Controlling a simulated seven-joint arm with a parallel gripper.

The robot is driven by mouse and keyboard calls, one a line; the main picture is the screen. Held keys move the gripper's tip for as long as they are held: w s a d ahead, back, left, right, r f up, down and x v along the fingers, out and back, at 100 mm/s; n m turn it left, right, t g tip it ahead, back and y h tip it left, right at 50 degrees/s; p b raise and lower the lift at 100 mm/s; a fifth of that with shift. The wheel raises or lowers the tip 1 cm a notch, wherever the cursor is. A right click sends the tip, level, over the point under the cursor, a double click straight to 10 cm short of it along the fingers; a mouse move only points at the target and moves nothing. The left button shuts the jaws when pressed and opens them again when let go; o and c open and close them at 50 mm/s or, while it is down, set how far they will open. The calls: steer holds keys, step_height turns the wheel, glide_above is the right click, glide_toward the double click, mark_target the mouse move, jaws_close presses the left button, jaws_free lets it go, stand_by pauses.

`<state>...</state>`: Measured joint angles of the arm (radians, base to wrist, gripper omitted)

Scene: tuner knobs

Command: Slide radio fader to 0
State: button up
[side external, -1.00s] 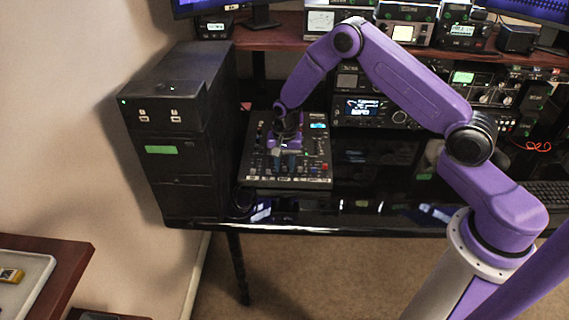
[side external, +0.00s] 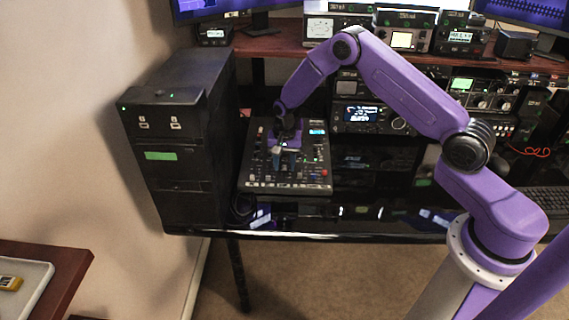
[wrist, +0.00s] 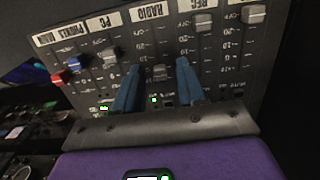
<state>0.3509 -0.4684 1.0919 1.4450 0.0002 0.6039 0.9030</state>
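The black mixer panel (side external: 253,179) lies on the desk beside the computer tower. In the wrist view its labels are upside down, and the RADIO label (wrist: 149,11) heads the middle fader column. In the side view my gripper (side external: 283,158) is over the mixer's middle; the radio fader cannot be made out there.
Neighbouring fader caps stand close by: the PC cap (wrist: 110,57) to the left and the REC cap (wrist: 203,22) to the right. Red (wrist: 57,79) and blue (wrist: 74,65) caps are farther left. The black tower (side external: 180,150) rises left of the mixer.

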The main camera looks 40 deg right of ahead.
mark_target(285, 166)
steer(key=shift+r, duration=0.1)
step_height(285, 166, up, 17)
stand_by(0.8)
steer(key=shift+r, duration=0.1)
steer(key=s+a+r+n, duration=0.3)
steer(key=s+a+n, duration=0.2)
steer(key=s, duration=0.4)
steer(key=s+a+r+n, duration=0.4)
steer(key=s+a+n, duration=0.1)
steer(key=s, duration=0.4)
steer(key=s+d+n, duration=0.2)
steer(key=s+n, duration=0.3)
steer(key=s, duration=0.6)
steer(key=s+d+n, duration=0.3)
steer(key=s+n, duration=0.3)
steer(key=s, duration=0.5)
steer(key=shift+s+d+n, duration=0.15)
steer(key=shift+s+n, duration=0.1)
steer(key=shift+n, duration=0.05)
